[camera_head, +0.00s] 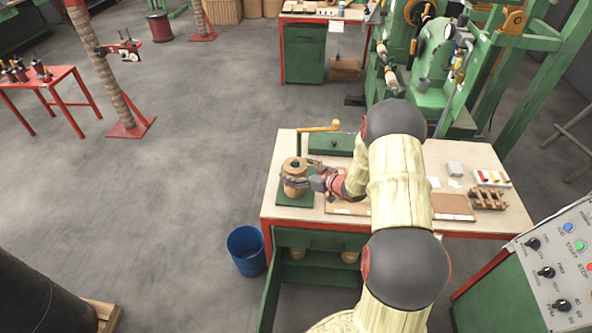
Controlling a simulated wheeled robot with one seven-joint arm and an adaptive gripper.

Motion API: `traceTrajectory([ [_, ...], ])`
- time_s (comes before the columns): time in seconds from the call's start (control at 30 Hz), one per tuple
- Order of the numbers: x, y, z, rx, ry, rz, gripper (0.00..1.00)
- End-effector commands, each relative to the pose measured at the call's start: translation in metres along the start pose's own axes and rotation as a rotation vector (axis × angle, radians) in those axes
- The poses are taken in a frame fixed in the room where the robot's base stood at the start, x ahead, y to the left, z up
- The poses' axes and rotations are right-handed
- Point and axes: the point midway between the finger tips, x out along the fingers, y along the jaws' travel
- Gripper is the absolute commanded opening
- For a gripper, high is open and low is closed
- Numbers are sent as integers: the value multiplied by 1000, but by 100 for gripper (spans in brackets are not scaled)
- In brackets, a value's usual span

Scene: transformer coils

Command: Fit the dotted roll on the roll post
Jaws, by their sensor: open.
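A tan roll (294,168) stands upright on a square green base (288,199) at the left end of the workbench. A dark round spot shows at its top; whether this is the post's tip or an empty bore is too small to tell. No dots can be made out on the roll. My gripper (295,183) reaches in from the right, with its open fingers around or right beside the roll's side. Contact is unclear. The roll post itself is not clearly visible and may be hidden inside the roll.
Below are an open drawer with tan rolls (349,256) and a blue bin (246,250).

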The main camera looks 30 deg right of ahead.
Motion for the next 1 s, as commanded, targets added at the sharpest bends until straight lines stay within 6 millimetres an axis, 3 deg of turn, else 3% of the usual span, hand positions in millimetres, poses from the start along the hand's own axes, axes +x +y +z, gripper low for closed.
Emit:
traceTrajectory([
  [0.37,-10,0,2,3,-3,1,86],
  [0.8,-92,1,0,2,-1,3,86],
  [1.0,-115,1,0,1,0,1,86],
])
